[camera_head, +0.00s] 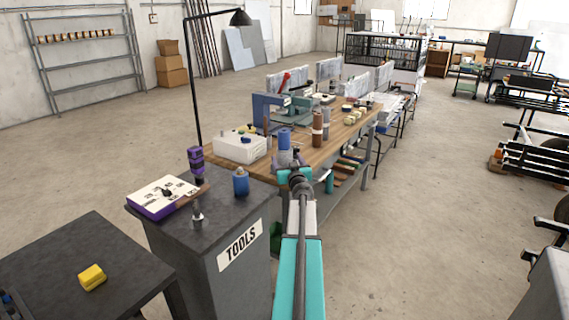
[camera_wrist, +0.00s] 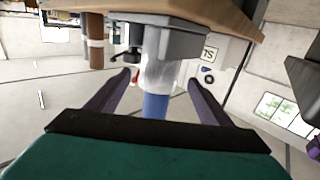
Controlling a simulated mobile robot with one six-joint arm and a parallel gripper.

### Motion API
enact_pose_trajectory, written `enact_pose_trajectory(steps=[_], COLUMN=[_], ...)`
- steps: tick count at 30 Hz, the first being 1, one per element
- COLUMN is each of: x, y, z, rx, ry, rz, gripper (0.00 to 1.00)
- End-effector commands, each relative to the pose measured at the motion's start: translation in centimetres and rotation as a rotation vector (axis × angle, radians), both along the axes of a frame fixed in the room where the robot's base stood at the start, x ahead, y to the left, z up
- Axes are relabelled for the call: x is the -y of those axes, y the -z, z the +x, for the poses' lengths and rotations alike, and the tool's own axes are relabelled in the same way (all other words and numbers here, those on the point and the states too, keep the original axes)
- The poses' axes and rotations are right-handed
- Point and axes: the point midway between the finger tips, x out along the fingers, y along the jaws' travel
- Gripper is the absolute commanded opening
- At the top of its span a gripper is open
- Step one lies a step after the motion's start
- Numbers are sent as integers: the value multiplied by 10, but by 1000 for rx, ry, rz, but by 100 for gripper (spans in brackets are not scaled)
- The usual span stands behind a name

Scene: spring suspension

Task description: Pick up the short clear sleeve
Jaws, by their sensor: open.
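A clear, whitish sleeve (camera_wrist: 160,70) shows in the wrist view between the fingers of my gripper (camera_wrist: 158,78). A blue cylinder (camera_wrist: 155,105) lines up with it, and the two meet end to end or overlap; I cannot tell which. In the head view the blue cylinder (camera_head: 285,136) stands upright near the workbench's near edge, with a paler section (camera_head: 285,157) below it. My gripper (camera_head: 294,176) is in front of this stack and partly hides its foot. The fingers are open, one on each side of the sleeve, with visible gaps.
A brown cylinder (camera_head: 317,128) stands close right of the stack on the wooden workbench (camera_head: 230,170). A white box (camera_head: 240,147) is to the left. The TOOLS cabinet (camera_head: 205,240) in front carries a blue canister (camera_head: 240,183) and a purple-edged box (camera_head: 160,197).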

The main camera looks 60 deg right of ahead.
Motion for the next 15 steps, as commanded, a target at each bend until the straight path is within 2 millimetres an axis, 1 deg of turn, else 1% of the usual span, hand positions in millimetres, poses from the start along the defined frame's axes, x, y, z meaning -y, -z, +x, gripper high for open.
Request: enact_pose_trajectory(steps=[8, 15], x=[2, 14], y=[0, 2], z=[1, 11], rx=[0, 0], ry=[1, 1], rz=[0, 0], gripper=[74, 74])
